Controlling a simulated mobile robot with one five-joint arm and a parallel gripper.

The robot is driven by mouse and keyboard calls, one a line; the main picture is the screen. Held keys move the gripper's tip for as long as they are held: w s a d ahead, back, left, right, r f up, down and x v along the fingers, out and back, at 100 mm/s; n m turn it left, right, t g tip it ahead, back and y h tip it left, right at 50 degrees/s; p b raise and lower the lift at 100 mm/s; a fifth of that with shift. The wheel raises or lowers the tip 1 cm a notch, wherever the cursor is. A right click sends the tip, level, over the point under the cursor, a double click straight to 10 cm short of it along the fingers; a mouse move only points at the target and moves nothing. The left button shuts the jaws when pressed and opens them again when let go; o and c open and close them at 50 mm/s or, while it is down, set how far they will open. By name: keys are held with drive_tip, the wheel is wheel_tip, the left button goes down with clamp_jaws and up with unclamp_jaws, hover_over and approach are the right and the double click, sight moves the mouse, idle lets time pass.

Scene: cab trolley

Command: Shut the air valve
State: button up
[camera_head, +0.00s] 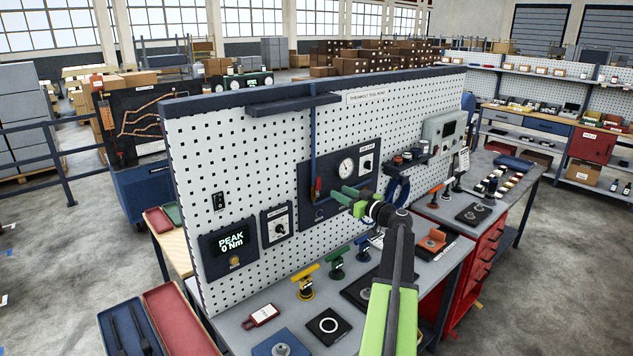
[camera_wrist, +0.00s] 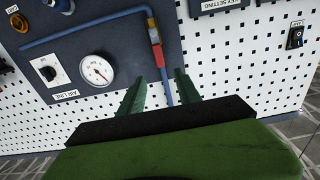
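The air valve is a red lever (camera_head: 318,187) on a blue pipe (camera_head: 313,130) at the left of the dark AIR LINE panel (camera_head: 312,208). In the wrist view, the lever (camera_wrist: 156,47) lies along the pipe, with a brass-coloured part at one end. My gripper (camera_head: 342,195) is in front of the panel, just right of the lever. Its two green fingers show apart in the wrist view (camera_wrist: 158,92), with nothing held between them. The pipe shows between the fingers, and the lever lies beyond their tips. I cannot tell the exact gap to the panel.
A round gauge (camera_head: 346,167) and an AIR LINE knob (camera_head: 367,163) sit on the panel right of the lever. A blue shelf (camera_head: 293,104) juts from the pegboard above. Yellow (camera_head: 306,281) and green (camera_head: 336,263) T-handled pieces stand on the bench below.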

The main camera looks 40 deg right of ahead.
sight(319, 181)
drive_tip(key=w, duration=0.8)
drive_tip(key=w+d, duration=0.1)
drive_tip(key=w, duration=0.4)
clamp_jaws()
drive_tip(key=shift+a, duration=0.1)
idle(0.7)
